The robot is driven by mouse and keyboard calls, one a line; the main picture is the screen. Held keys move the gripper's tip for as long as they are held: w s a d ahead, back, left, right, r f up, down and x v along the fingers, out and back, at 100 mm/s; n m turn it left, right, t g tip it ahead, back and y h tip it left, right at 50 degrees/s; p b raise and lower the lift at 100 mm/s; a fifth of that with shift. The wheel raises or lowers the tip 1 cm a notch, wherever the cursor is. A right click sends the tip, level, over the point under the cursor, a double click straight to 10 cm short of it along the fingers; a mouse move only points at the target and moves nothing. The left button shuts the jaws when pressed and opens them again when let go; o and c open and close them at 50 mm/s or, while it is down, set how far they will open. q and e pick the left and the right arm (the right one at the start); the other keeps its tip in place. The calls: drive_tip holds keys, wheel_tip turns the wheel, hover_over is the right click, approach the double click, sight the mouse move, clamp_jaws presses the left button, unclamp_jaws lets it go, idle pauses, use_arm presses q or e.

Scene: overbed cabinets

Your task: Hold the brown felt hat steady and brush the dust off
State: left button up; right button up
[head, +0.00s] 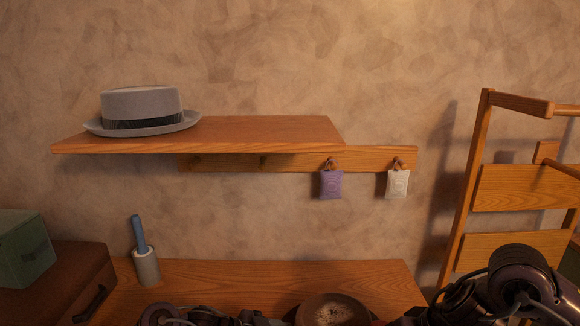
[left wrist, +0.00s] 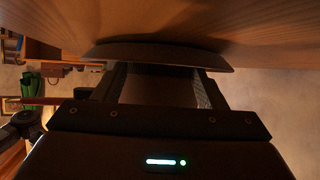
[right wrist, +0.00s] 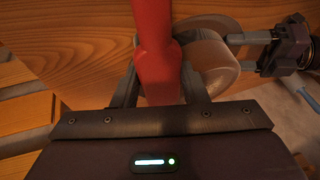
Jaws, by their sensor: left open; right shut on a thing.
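The brown felt hat (head: 332,299) sits on the wooden bench top at the bottom of the head view, with pale dust on its crown. Its dark brim (left wrist: 160,53) lies in front of the fingers of my left gripper (left wrist: 158,85), which is open. The right wrist view shows the hat (right wrist: 213,62) with my left gripper (right wrist: 245,40) beside it, fingers toward the brim. My right gripper (right wrist: 160,90) is shut on the red handle of the brush (right wrist: 153,35), close to the hat. The brush's bristles are hidden, and contact with the hat cannot be told.
A grey hat (head: 145,108) sits on the wall shelf (head: 270,128). Purple (head: 331,184) and white (head: 398,184) sachets hang below. A blue-handled roller in a holder (head: 146,266) stands behind my left arm. A brown case (head: 60,285) is left, a wooden rack (head: 470,190) right.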

use_arm(q)
clamp_jaws()
drive_tip(key=shift+o, duration=2.3)
unclamp_jaws()
